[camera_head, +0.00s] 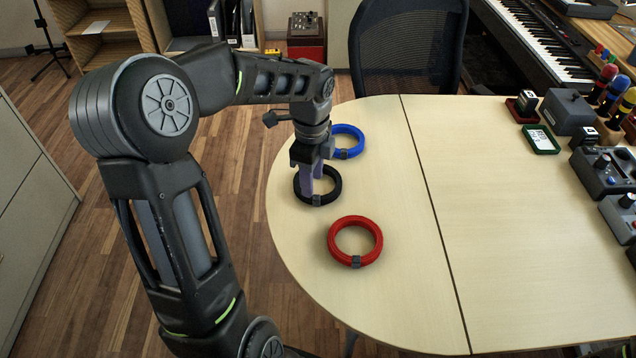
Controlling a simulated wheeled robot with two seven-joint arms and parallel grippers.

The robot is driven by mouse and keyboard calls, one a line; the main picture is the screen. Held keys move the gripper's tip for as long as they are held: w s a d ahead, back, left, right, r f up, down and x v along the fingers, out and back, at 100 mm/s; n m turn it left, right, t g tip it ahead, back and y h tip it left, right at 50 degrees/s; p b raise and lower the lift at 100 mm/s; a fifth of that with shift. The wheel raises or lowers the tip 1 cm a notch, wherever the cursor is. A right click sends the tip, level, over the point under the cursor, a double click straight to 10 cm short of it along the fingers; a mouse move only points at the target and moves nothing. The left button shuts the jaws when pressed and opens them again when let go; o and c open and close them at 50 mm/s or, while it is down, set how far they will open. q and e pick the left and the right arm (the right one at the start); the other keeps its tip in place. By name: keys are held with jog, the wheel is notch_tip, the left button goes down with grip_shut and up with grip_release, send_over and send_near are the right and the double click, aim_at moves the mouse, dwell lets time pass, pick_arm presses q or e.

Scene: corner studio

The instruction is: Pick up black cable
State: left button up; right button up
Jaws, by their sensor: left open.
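A coiled black cable (331,186) lies on the light wooden table (400,290) near its rounded left edge. My left gripper (308,190) points down over the black cable, with its purple-grey fingers at the left part of the ring. It is open, and its fingers hide part of the coil. A coiled blue cable (358,134) lies just behind, partly hidden by the gripper. A coiled red cable (373,226) lies in front and to the right, apart from the black one. My right gripper is not in view.
Several small devices crowd the table's right side, including a dark control box (604,170) and a green tray (541,140). A black mesh chair (408,50) stands behind the table. The table's middle is clear.

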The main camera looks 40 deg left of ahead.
pick_arm(q)
notch_tip(320, 180, down, 5)
jog(key=shift+f, duration=0.1)
jog(key=shift+s, duration=0.1)
dwell(0.5)
jog(key=shift+c, duration=0.2)
grip_shut()
dwell(0.5)
